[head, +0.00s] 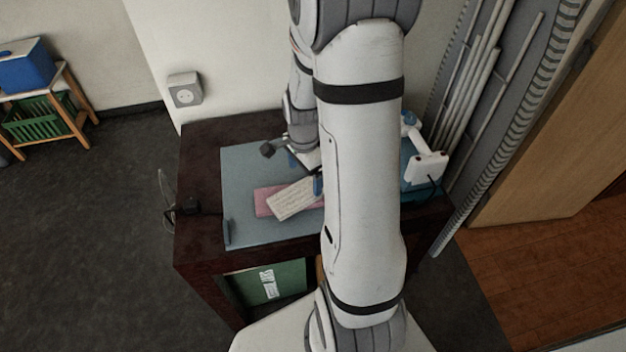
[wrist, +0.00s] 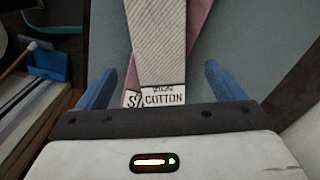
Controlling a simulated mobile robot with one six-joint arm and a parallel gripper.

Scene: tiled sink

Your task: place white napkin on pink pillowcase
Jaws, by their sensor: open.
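The white ribbed napkin (head: 296,198) lies across the pink pillowcase (head: 263,203), at an angle to it. The napkin covers part of the pillowcase. In the wrist view, the napkin (wrist: 158,42) has a label reading "COTTON" at its near end, with pink cloth (wrist: 198,22) showing beside it. My gripper (head: 304,171) is open, near the napkin's far end in the head view. Its blue fingers (wrist: 160,78) stand apart on either side of the napkin's labelled end, not closed on it. My arm hides the right part of the cloths in the head view.
Both cloths lie on a grey-blue mat (head: 245,170) on a dark wooden table (head: 197,150). A white device (head: 428,166) stands at the table's right side. A black item (head: 187,206) with a cable is at the left edge. The mat's left part is mostly clear.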

